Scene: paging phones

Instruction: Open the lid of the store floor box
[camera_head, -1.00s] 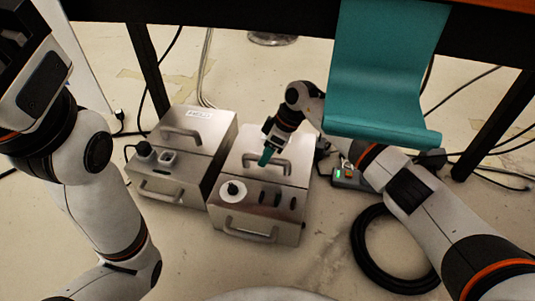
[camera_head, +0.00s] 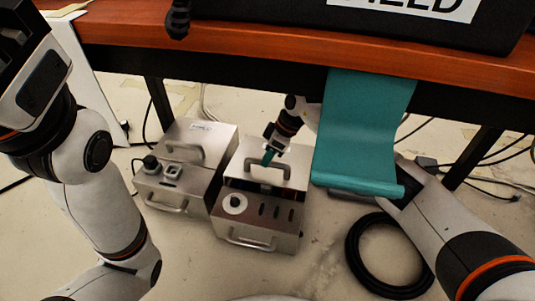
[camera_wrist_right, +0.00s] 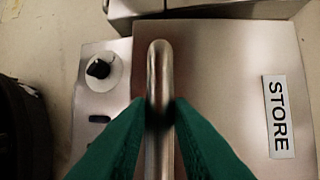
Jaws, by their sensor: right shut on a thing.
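The store floor box (camera_head: 255,222) is a steel box on the floor, the right one of two. Its lid (camera_head: 296,173) carries a metal handle, and a dark gap shows between the lid's front edge and the front panel, so the lid looks slightly raised. In the right wrist view the lid (camera_wrist_right: 235,60) bears a STORE label (camera_wrist_right: 278,115). My right gripper (camera_head: 267,160) has its green fingers shut on the lid handle (camera_wrist_right: 160,75), one on each side of the bar. My left arm is at the left, but its fingers are not visible.
A similar steel box (camera_head: 176,190) stands close on the left. A teal sheet (camera_head: 358,140) hangs from the wooden table (camera_head: 270,45) above, beside my right arm. A coiled black hose (camera_head: 390,255) lies on the floor at right. The floor in front is clear.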

